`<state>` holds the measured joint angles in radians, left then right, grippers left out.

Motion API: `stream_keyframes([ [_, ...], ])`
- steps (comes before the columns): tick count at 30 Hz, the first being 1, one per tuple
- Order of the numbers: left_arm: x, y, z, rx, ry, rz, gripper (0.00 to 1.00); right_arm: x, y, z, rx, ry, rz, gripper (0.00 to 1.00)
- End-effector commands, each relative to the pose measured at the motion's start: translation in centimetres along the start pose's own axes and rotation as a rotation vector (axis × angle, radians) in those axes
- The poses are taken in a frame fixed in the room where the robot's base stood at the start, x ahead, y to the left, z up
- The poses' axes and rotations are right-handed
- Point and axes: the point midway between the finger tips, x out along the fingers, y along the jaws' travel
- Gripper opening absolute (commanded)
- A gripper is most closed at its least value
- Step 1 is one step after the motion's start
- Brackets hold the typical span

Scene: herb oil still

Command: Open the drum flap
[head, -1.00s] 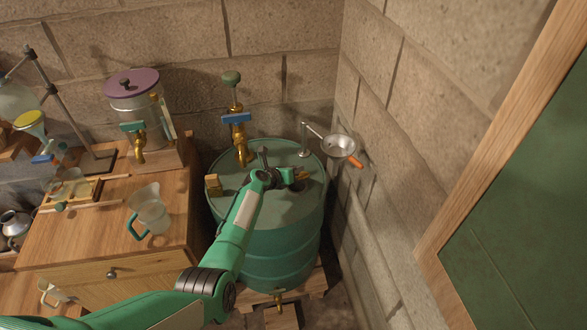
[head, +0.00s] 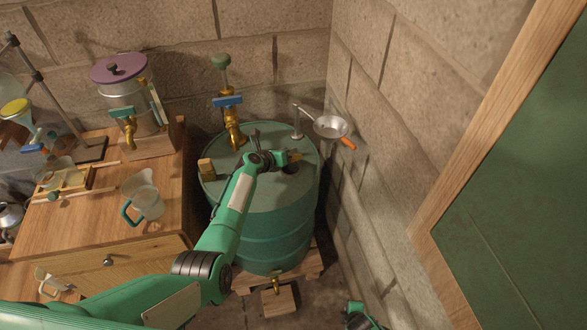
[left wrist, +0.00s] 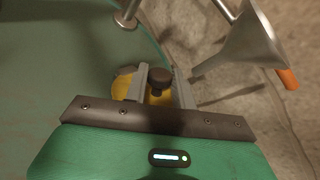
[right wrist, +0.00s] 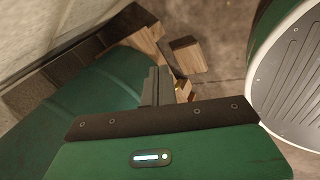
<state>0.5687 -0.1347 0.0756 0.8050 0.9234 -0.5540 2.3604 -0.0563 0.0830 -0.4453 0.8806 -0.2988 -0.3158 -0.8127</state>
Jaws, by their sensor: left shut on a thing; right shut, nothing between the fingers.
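The green drum (head: 262,225) stands in the corner on a wooden pallet. My left gripper (head: 288,157) reaches over its top at the right. In the left wrist view my left gripper (left wrist: 160,84) is shut on the dark knob (left wrist: 159,76) of the brass flap (left wrist: 124,88). In the head view a bit of the brass flap (head: 296,157) shows at the fingertips, and a dark round opening (head: 290,168) shows just in front of it. The flap's exact tilt is hard to tell. My right gripper (right wrist: 160,86) is shut and empty, low beside the drum.
A brass valve with a blue handle (head: 228,101) and a wooden block (head: 206,168) are on the drum top. A funnel with an orange handle (head: 331,126) is by the wall. A bench with a jug (head: 146,196) and a purple-lidded pot (head: 120,68) stands left.

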Motion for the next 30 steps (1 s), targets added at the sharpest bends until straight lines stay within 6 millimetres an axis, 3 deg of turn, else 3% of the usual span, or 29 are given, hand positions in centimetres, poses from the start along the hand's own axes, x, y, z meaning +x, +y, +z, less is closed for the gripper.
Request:
stream_keyframes([
  [1, 0.0, -0.1, 0.0, 0.0, 0.001, -0.001, 0.0, -0.1, 3.3, -1.4, -0.117, 0.012, 0.047, 0.0],
  [6, 0.0, -0.1, 0.0, -0.001, 0.0, -0.001, 0.0, -1.3, 12.9, -6.1, -0.542, 0.009, 0.2, 0.0],
  [12, 0.0, -0.1, 0.0, -0.001, 0.0, -0.001, 0.0, -4.6, 23.2, -11.9, -1.029, -0.068, 0.394, 0.0],
  [16, 0.0, -0.1, 0.0, -0.001, 0.0, -0.001, 0.0, -7.6, 28.8, -15.6, -1.32, -0.16, 0.512, 0.0],
  [21, 0.0, 0.0, 0.0, 0.0, 0.0, -0.001, 0.0, -11.2, 33.9, -19.3, -1.605, -0.291, 0.628, 0.0],
  [25, 0.0, 0.0, 0.0, 0.0, 0.0, -0.001, 0.0, -13.0, 35.9, -21.0, -1.731, -0.365, 0.677, 0.0],
  [30, 0.0, 0.0, 0.0, 0.0, 0.0, -0.001, 0.0, -13.7, 36.9, -21.9, -1.79, -0.403, 0.697, 0.0],
])
